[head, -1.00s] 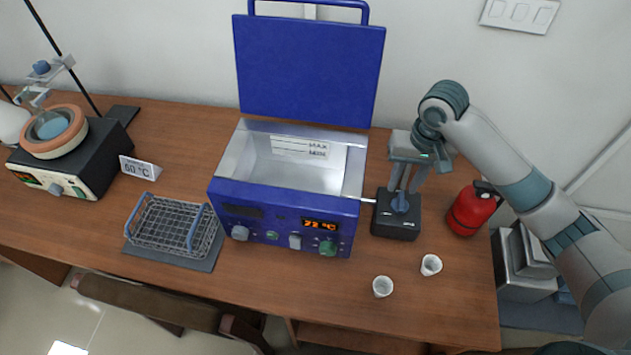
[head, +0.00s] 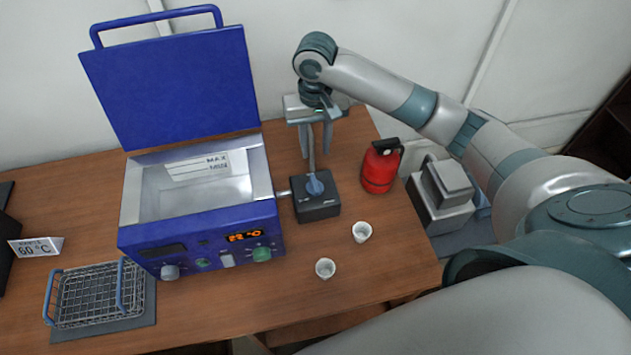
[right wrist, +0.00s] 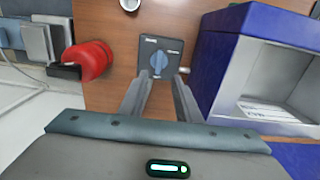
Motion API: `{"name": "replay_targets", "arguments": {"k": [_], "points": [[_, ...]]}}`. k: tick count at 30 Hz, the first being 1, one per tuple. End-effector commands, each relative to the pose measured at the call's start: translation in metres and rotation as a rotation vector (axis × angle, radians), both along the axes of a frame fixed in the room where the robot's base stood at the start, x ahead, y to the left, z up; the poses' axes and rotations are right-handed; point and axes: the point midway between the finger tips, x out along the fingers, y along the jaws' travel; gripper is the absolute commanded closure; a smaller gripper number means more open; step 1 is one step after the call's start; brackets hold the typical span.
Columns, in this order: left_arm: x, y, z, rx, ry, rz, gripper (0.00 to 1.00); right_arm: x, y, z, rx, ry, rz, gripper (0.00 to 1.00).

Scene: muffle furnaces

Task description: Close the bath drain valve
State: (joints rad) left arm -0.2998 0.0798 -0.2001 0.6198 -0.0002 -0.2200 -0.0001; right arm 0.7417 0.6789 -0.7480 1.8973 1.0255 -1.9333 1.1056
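The bath drain valve is a black box (head: 318,209) with a blue knob (head: 315,184) on top, joined by a short pipe to the right side of the blue water bath (head: 205,236). In the right wrist view the knob (right wrist: 158,63) points roughly along the picture's vertical, between two unreadable labels on the box (right wrist: 147,78). My right gripper (head: 313,160) hangs over the knob, fingers pointing down. In the right wrist view its fingers (right wrist: 161,90) are apart with nothing between them. Whether the tips touch the knob is unclear. My left gripper is out of view.
A red bottle (head: 379,170) stands right of the valve. Two white cups (head: 362,232) stand in front. The bath's blue lid (head: 175,88) is raised. A wire rack (head: 98,294) sits on a grey mat at left. Bare table lies between the cups and the bath.

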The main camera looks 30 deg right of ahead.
Motion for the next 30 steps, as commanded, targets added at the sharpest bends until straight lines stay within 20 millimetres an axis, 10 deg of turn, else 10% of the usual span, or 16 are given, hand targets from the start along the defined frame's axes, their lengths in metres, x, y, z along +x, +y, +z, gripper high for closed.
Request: {"name": "replay_targets", "arguments": {"k": [30], "points": [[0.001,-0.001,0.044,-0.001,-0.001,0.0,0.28,0.0,0.0,-0.153,-0.001,0.0,0.0,0.7]]}}
